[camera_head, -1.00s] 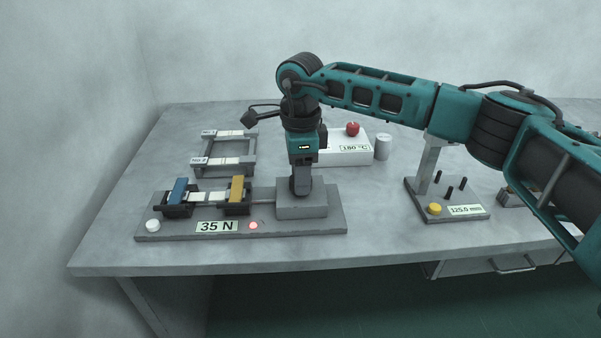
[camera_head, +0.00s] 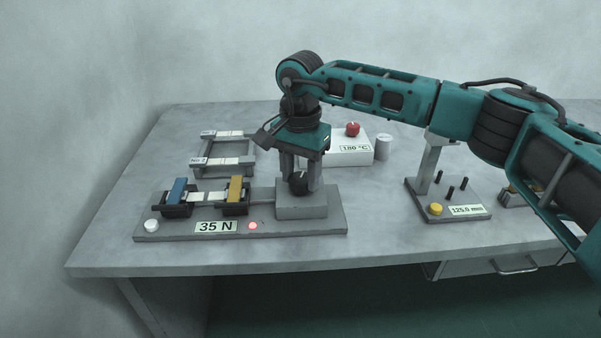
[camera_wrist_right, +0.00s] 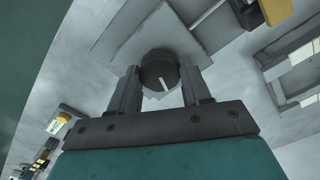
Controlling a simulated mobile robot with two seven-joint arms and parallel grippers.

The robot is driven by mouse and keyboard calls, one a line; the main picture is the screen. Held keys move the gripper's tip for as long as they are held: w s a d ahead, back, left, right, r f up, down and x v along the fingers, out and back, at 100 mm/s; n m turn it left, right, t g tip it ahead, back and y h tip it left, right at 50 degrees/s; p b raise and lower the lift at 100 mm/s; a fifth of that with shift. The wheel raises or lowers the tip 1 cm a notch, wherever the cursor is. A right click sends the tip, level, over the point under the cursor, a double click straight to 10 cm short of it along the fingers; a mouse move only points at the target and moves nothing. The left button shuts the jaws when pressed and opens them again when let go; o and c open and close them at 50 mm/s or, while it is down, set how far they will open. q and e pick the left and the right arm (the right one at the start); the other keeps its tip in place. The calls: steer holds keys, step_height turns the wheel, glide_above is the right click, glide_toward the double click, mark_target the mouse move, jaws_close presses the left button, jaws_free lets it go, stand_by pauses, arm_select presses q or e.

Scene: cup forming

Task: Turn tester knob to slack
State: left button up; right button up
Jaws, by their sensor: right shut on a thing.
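The tester (camera_head: 175,230) lies at the front left of the table, with a display reading 35 N (camera_head: 216,227). Its round black knob (camera_head: 298,184) sits on the grey block (camera_head: 302,207) at the tester's right end. In the right wrist view the knob (camera_wrist_right: 160,72) shows a white pointer line. My right gripper (camera_head: 300,186) points down with one finger on each side of the knob, shut on it. It also shows in the right wrist view (camera_wrist_right: 160,84). A strip (camera_head: 208,197) spans the tester's blue clamp (camera_head: 177,190) and yellow clamp (camera_head: 236,189). My left gripper is not in view.
The tester has a white button (camera_head: 152,225) and a lit red lamp (camera_head: 253,225). Behind are a grey rack (camera_head: 222,173) and a white 180 °C box (camera_head: 352,158) with a red knob. A 125.0 mm stand (camera_head: 445,207) is at the right. The table front between is clear.

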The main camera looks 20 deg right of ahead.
mark_target(300, 178)
steer(key=shift+n, duration=1.9)
steer(key=o, duration=1.1)
steer(key=shift+c, duration=0.2)
step_height(300, 178, up, 13)
steer(key=p, duration=0.1)
